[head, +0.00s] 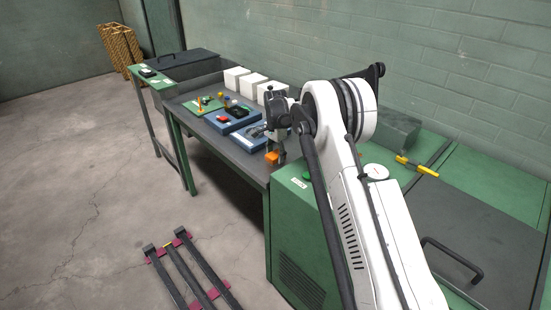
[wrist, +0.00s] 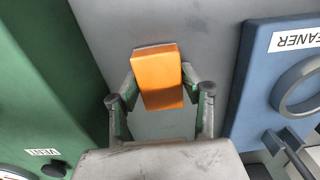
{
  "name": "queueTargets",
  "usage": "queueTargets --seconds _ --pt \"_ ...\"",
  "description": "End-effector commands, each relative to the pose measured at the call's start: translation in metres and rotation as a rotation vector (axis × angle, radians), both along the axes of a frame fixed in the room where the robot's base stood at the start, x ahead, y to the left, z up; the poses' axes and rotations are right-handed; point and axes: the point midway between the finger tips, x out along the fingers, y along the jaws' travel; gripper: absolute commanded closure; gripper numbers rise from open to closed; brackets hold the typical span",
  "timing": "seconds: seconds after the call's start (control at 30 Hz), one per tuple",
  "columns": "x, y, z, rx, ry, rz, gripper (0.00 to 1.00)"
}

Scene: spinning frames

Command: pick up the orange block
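The orange block (head: 272,157) sits low at the tip of my gripper (head: 279,153), near the front edge of the grey bench. In the wrist view the orange block (wrist: 158,78) lies between the two fingertips of my gripper (wrist: 160,80), one close against each side. I cannot tell whether the fingers press on it or only stand around it. A thin grey edge or shadow shows along its far end. I cannot tell whether it rests on the bench or is slightly raised.
A blue panel with a labelled ring (wrist: 295,85) stands close on the right in the wrist view, and a green cabinet (wrist: 40,90) on the left. White boxes (head: 253,85) line the back of the bench. A blue tray with a red piece (head: 222,118) lies farther along.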

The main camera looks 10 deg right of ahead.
Motion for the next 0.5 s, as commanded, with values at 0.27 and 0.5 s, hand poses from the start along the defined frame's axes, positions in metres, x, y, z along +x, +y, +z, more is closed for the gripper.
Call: queueTargets --seconds 0.27,0.5 --pt "0.0 0.0 0.0003 0.0 0.0 0.0 0.93" --pt "0.0 0.0 0.0027 0.0 0.0 0.0 0.93"
